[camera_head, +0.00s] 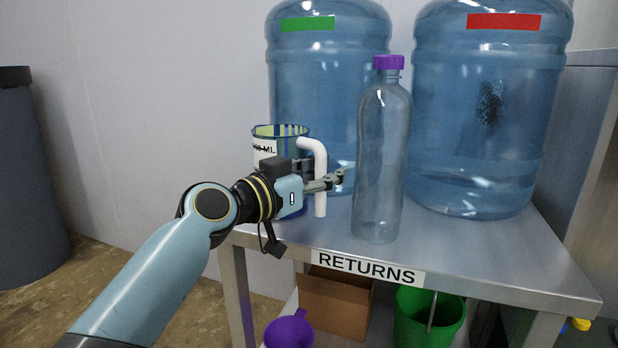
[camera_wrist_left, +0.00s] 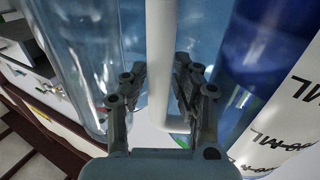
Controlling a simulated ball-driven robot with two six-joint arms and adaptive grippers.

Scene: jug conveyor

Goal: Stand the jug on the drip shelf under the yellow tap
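The jug (camera_head: 263,150) is a clear vessel with a white "ML" label and a white handle (camera_head: 320,203). It appears upright at the left end of the steel returns table; my gripper hides part of it. My left gripper (camera_head: 340,178) is at the handle. In the left wrist view the handle (camera_wrist_left: 161,50) stands between the two fingers (camera_wrist_left: 160,85), which lie close along both sides. The jug's printed side (camera_wrist_left: 285,120) is at the right there. My right gripper, the drip shelf and the yellow tap are not in view.
A clear bottle with a purple cap (camera_head: 388,62) stands just right of my gripper. Two large water bottles, green-labelled (camera_head: 310,60) and red-labelled (camera_head: 480,70), stand behind. The steel table (camera_head: 500,255) is bare at front right. A green bucket (camera_head: 425,318) and brown box (camera_head: 335,305) sit below.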

